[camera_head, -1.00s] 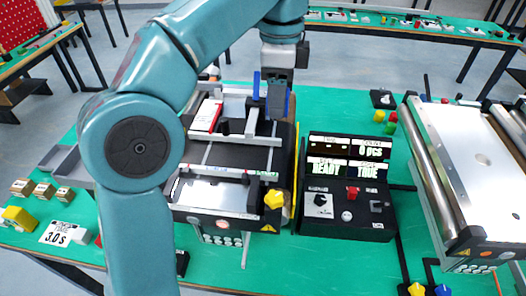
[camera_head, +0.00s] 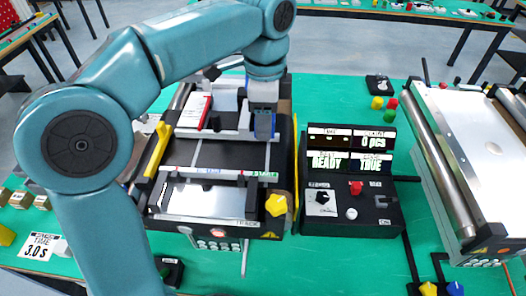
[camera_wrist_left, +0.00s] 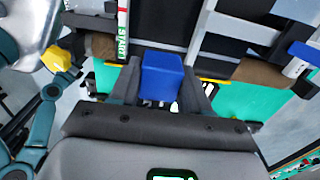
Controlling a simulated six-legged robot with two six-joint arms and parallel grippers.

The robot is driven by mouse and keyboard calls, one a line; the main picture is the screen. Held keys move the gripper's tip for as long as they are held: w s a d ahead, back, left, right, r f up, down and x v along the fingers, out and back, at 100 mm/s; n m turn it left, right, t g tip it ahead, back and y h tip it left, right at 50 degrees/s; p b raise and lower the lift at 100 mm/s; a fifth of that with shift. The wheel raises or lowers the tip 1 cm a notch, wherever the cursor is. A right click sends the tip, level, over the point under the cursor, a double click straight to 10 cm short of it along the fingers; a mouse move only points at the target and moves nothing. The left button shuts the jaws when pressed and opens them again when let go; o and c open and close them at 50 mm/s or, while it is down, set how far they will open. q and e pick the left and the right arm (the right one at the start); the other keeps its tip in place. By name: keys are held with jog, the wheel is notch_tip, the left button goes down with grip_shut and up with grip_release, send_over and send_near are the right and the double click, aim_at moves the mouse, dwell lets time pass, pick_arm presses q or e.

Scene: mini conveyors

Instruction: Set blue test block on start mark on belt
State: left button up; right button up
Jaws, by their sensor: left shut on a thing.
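My left gripper (camera_head: 264,136) is shut on the blue test block, with its fingers pointing down over the right side of the small conveyor. In the left wrist view the blue block (camera_wrist_left: 162,78) sits between the two fingers (camera_wrist_left: 160,90). In the head view the fingers mostly hide it. The black belt (camera_head: 228,155) lies below and to the left of the gripper. The green START label (camera_head: 264,175) is on the white strip across the belt, just nearer than the gripper. It also shows in the left wrist view (camera_wrist_left: 122,36), left of the block. My right gripper is out of view.
A yellow bar (camera_head: 157,150) lines the conveyor's left side, and a yellow knob (camera_head: 276,205) sits at its front right corner. A red-and-white box (camera_head: 195,111) is behind the belt. A control box (camera_head: 350,205) reading READY stands to the right. A larger conveyor (camera_head: 480,140) is farther right.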

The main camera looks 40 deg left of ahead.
aim_at(263, 160)
pick_arm(q)
jog(key=f, duration=0.3)
jog(key=shift+s+d+f, duration=0.1)
jog(key=shift+s+f, duration=0.15)
jog(key=shift+f, duration=0.4)
notch_tip(263, 160, down, 4)
jog(key=shift+w+r, duration=0.15)
jog(key=shift+r, duration=0.05)
jog(key=shift+f, duration=0.2)
jog(key=shift+f+b, duration=0.2)
jog(key=shift+b, duration=0.15)
jog(key=o, duration=1.1)
jog(key=shift+c, duration=0.2)
